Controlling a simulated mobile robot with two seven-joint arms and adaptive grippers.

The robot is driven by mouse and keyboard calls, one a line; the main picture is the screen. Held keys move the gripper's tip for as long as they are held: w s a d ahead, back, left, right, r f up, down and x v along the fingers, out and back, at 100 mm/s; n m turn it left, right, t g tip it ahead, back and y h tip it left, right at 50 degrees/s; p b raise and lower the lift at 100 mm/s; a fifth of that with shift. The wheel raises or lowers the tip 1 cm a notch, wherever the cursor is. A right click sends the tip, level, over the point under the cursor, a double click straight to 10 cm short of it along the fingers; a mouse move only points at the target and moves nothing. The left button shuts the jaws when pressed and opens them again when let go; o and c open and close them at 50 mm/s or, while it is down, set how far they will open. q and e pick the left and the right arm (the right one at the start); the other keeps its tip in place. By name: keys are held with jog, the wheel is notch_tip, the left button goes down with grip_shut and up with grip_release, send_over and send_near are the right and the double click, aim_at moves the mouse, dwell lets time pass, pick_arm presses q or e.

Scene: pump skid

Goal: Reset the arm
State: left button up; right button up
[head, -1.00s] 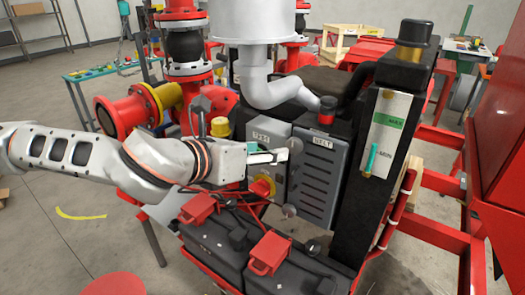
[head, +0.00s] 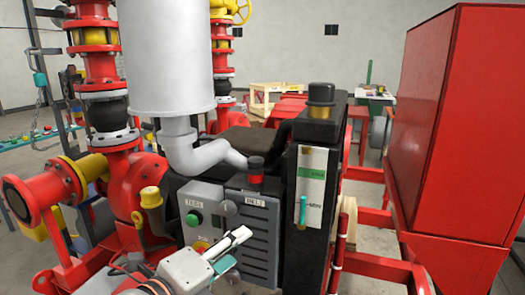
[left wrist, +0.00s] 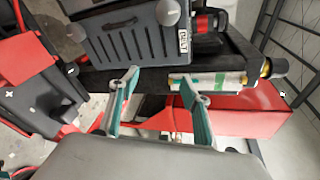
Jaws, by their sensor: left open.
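My left gripper (head: 236,250) comes in from the bottom of the head view. Its light grey body and pale and teal fingers are in front of the lower part of the grey control box (head: 207,201). In the left wrist view the two teal fingers (left wrist: 160,92) are spread apart with nothing between them. The dark slotted panel (head: 250,238) with the belt label is just beyond the gripper, and it also shows in the left wrist view (left wrist: 130,40). I cannot tell whether a finger touches it. My right gripper is not in view.
The black upright radiator (head: 300,262) with a sight-gauge plate stands right of the panel. A large red cabinet (head: 440,130) fills the right side. Red pipework (head: 135,185) and a big white cylinder (head: 155,60) crowd the left and middle. Red frame rails (head: 375,262) run at lower right.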

pick_arm(q)
jog(key=s+a+f+n+g+y, duration=0.1)
jog(key=s+a+f+n+y, duration=0.2)
jog(key=a+f+n+y, duration=0.85)
jog(key=s+a+f+n+g, duration=0.3)
jog(key=s+a+f+n, duration=0.2)
jog(key=s+a+f, duration=0.35)
jog(key=s+a+f+n+g, duration=0.2)
jog(key=s+a+f+n, duration=0.35)
jog(key=a+f, duration=0.45)
jog(key=d+f+n+t+h, duration=0.2)
jog(key=d+f+h, duration=0.4)
jog(key=d+f, duration=0.7)
notch_tip(320, 180, down, 2)
jog(key=shift+w+d+f+t, duration=0.1)
jog(key=shift+w+d+t, duration=0.25)
jog(key=shift+t, duration=0.25)
jog(key=shift+s, duration=0.1)
